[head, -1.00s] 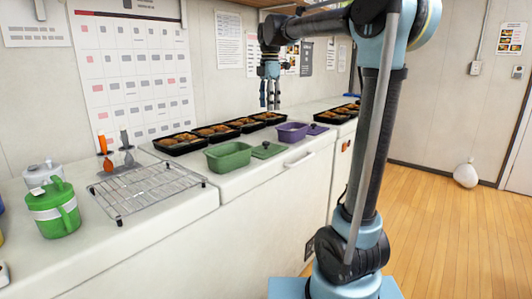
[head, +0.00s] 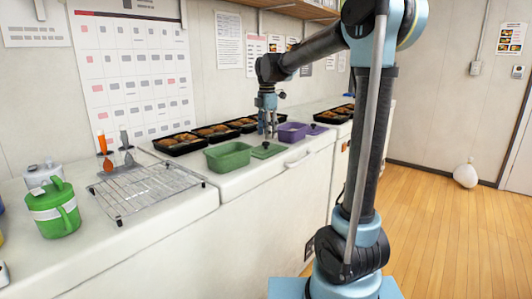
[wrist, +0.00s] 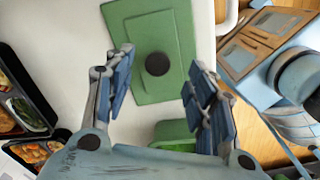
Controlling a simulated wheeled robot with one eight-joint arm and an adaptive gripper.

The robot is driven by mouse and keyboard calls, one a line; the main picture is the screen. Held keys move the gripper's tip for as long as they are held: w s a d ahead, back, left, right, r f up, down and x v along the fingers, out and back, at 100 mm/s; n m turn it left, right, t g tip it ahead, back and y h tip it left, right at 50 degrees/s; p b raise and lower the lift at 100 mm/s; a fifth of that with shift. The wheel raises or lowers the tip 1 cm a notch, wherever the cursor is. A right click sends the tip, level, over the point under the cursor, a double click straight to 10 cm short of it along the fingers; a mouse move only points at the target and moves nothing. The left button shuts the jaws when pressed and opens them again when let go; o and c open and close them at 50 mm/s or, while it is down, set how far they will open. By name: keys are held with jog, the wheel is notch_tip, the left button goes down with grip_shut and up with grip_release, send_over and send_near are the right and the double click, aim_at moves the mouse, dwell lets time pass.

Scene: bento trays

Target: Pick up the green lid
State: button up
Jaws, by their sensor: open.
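The green lid (head: 267,151) lies flat on the white counter, just right of the green container (head: 228,156), with a dark round knob on top. In the wrist view the lid (wrist: 130,35) shows as a green rectangle with its knob (wrist: 157,64) between and slightly beyond my fingertips. My gripper (head: 267,133) is open and empty, pointing down above the lid. It also shows in the wrist view (wrist: 158,78), one finger on each side of the knob and apart from it. Part of the green container (wrist: 175,131) shows between the fingers, nearer my palm.
A purple container (head: 291,132) and purple lid (head: 316,129) stand to the right. Several black food trays (head: 178,145) line the back of the counter. A wire rack (head: 150,190) is at the left. A counter handle (head: 299,161) is at the front.

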aim_at(266, 142)
jog(key=shift+a+f, duration=0.2)
jog(key=shift+f, duration=2.45)
jog(key=c, duration=1.1)
